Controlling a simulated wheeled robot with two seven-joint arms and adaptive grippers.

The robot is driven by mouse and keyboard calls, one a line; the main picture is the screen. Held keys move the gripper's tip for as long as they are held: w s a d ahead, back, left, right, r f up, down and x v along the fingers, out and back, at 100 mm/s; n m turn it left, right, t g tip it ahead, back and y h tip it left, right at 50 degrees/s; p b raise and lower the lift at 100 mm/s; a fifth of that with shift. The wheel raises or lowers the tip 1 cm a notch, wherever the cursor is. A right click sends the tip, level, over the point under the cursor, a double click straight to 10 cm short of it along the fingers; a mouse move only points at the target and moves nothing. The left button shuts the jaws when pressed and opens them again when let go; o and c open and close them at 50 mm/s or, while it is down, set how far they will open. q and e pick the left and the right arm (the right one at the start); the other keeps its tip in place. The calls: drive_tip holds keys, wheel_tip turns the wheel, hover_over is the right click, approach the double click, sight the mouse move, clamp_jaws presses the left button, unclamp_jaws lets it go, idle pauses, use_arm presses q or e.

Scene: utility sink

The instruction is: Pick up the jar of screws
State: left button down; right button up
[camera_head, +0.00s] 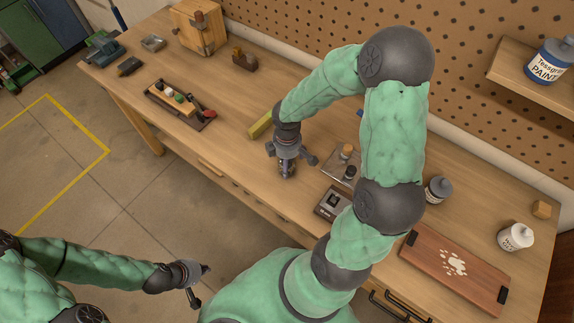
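My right arm arches over the bench from the bottom middle. Its gripper (289,155) points down over the worktop near the front edge, its two dark fingers spread to either side. A small grey, jar-like thing (287,169) shows between and below the fingers. It may be the jar of screws, but it is too small and too covered to be sure, and I see no firm hold on it. My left gripper (201,285) is at the lower left, over the floor in front of the bench, open and empty.
The wooden bench holds a tray of small items (180,104), a yellow block (260,125), a metal plate with small jars (341,168), a dark box (332,202), a white bottle (516,237) and a brown board (455,270). My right arm hides part of the middle.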

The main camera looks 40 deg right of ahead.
wheel_tip(320, 180, down, 2)
drive_tip(key=shift+f, duration=0.15)
drive_tip(key=c, duration=1.5)
drive_tip(key=shift+r, duration=0.2)
